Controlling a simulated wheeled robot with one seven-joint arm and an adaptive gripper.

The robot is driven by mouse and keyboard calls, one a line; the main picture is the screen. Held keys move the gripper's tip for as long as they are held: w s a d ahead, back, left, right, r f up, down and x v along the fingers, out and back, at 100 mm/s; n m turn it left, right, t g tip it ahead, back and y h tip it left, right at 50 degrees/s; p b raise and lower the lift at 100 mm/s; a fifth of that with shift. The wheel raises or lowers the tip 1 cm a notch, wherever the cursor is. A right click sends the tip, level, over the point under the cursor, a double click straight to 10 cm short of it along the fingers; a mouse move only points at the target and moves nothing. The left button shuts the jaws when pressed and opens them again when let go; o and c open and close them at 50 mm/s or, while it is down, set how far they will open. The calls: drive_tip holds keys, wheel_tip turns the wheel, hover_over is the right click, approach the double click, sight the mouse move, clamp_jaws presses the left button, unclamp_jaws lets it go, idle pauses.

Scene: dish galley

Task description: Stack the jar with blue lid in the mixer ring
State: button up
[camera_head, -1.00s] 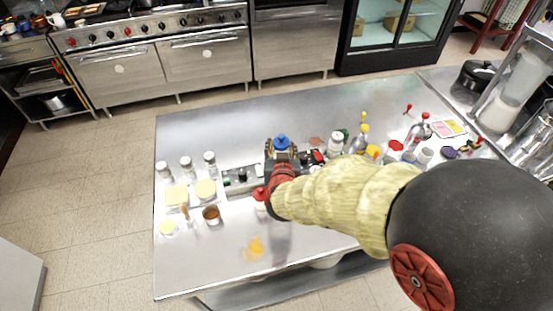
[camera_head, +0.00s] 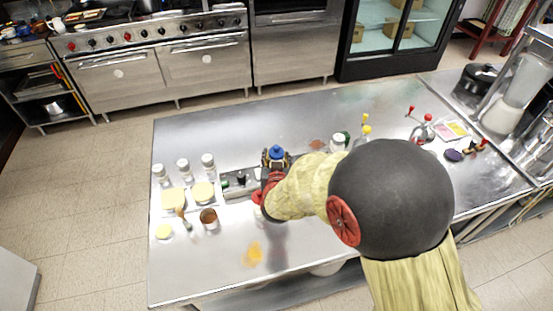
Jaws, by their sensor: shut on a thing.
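The jar with the blue lid (camera_head: 276,152) shows at the middle of the steel table, its blue lid facing up. My gripper (camera_head: 276,160) is shut on the jar, with finger parts on both sides of it. The jar's lower part is hidden by the gripper and wrist, so I cannot tell whether its base touches anything. I cannot make out the mixer ring; my arm covers much of the table's middle right.
A grey tray (camera_head: 235,188) with small dark items lies left of the gripper. Several shakers (camera_head: 184,168), yellow-topped boards and a brown cup (camera_head: 208,217) stand farther left. Bottles and a purple item (camera_head: 453,155) are at right. The front left table is mostly clear, apart from an orange spill (camera_head: 254,253).

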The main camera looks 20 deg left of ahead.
drive_tip(key=shift+f, duration=0.35)
drive_tip(key=o, duration=1.4)
drive_tip(key=shift+r, duration=0.35)
drive_tip(key=p+v, duration=0.2)
drive_tip(key=v, duration=1)
drive_tip(key=shift+p, duration=0.35)
drive_tip(key=shift+r, duration=0.1)
